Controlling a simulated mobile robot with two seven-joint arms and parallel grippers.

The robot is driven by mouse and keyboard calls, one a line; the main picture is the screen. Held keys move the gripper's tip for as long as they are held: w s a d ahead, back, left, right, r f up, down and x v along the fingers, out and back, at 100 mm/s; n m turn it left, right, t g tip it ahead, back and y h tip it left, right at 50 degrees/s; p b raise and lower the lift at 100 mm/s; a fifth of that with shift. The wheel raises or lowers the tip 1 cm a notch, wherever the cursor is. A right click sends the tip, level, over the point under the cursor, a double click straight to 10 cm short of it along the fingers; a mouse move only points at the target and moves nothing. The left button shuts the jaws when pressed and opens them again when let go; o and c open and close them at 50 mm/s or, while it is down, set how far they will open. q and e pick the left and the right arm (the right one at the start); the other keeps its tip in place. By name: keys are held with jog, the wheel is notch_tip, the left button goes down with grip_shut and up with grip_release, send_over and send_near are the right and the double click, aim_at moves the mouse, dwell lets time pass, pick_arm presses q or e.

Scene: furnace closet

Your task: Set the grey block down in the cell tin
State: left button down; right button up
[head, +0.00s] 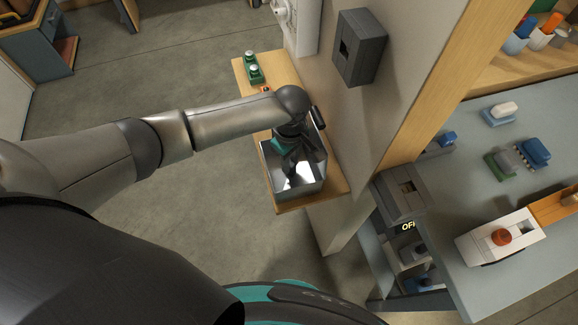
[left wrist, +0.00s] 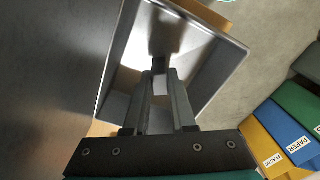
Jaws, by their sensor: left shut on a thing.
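The cell tin (head: 313,188) is an open, shiny metal box on a small wooden shelf by the wall. It also fills the middle of the left wrist view (left wrist: 217,66). My left gripper (head: 301,168) reaches down into the tin's opening from above. In the left wrist view its two fingers (left wrist: 160,74) point into the tin, shut on the grey block (left wrist: 161,42), a dark grey piece between and beyond the fingertips. Whether the block touches the tin's floor I cannot tell. In the head view the block is hidden by the gripper. My right gripper does not show.
The wooden shelf (head: 335,186) also holds green items (head: 252,70) at its far end. A grey box (head: 360,47) is fixed to the wall beside it. A workbench (head: 480,190) with blocks stands to the right. Labelled bins (left wrist: 290,130) show in the left wrist view.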

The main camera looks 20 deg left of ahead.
pick_arm(q)
jog(key=c, duration=0.7)
grip_release()
jog(key=shift+o, duration=0.2)
jog(key=shift+r, duration=0.1)
notch_tip(320, 180, up, 15)
jog(key=p, duration=0.4)
